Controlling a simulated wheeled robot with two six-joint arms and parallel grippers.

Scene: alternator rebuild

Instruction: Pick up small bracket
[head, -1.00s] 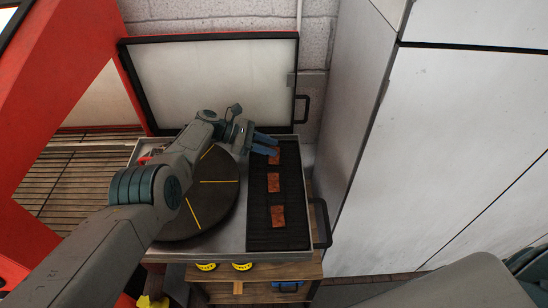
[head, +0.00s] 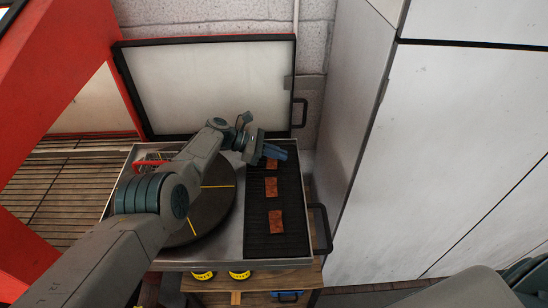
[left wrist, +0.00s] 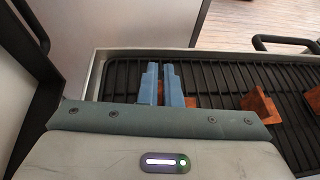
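Three rusty brown brackets lie in a row on a black slatted grate: the far bracket (head: 271,164), the middle bracket (head: 271,187) and the near bracket (head: 276,222). My left gripper (head: 276,153) is over the far end of the grate, its blue fingers just above the far bracket and hiding part of it. In the left wrist view, the fingers (left wrist: 161,86) are close together with a narrow gap. A brown bracket (left wrist: 189,101) shows right beside the right finger, partly hidden by it. My right gripper is out of view.
The grate (head: 258,240) sits in a metal cart top beside a round dark plate (head: 212,205) with yellow lines. A raised lid (head: 210,90) stands behind. Black handles (head: 321,228) stick out at right, near a grey cabinet wall (head: 365,130).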

